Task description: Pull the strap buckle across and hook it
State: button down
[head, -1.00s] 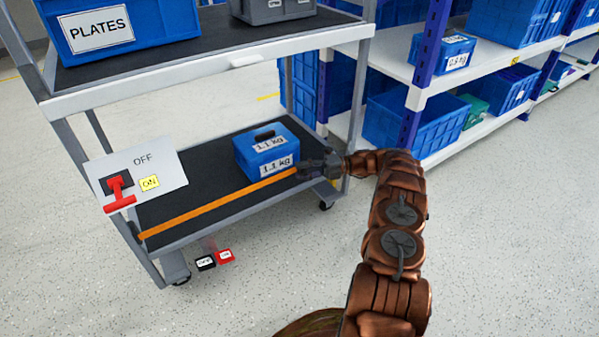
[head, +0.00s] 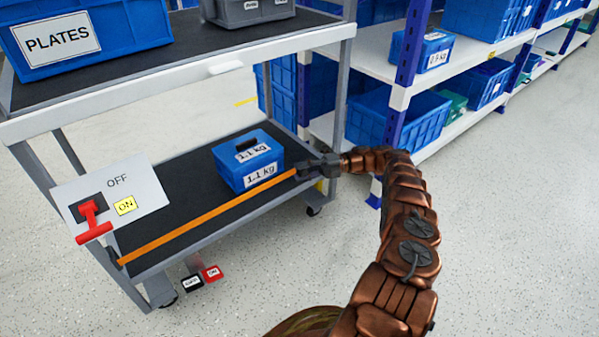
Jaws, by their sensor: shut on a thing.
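An orange strap (head: 205,218) runs taut across the open front of the cart's lower shelf, from the left post up to my gripper (head: 305,170). My gripper is shut on the strap's right end, close to the cart's right front post (head: 340,95). The buckle is hidden in the jaws. A small yellow patch (head: 320,186) shows just below my gripper by the post; I cannot tell whether it is the hook. I cannot tell whether the buckle touches the post.
A blue 1.1 kg box (head: 247,160) stands on the lower shelf (head: 185,205) behind the strap. A white switch panel (head: 150,190) with a red handle (head: 91,217) is at the left. Blue shelving (head: 405,75) stands behind my arm. The floor at right is clear.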

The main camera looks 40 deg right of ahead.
jog(key=shift+w, duration=0.1)
jog(key=c, duration=0.7)
grip_release()
jog(key=shift+d, duration=0.15)
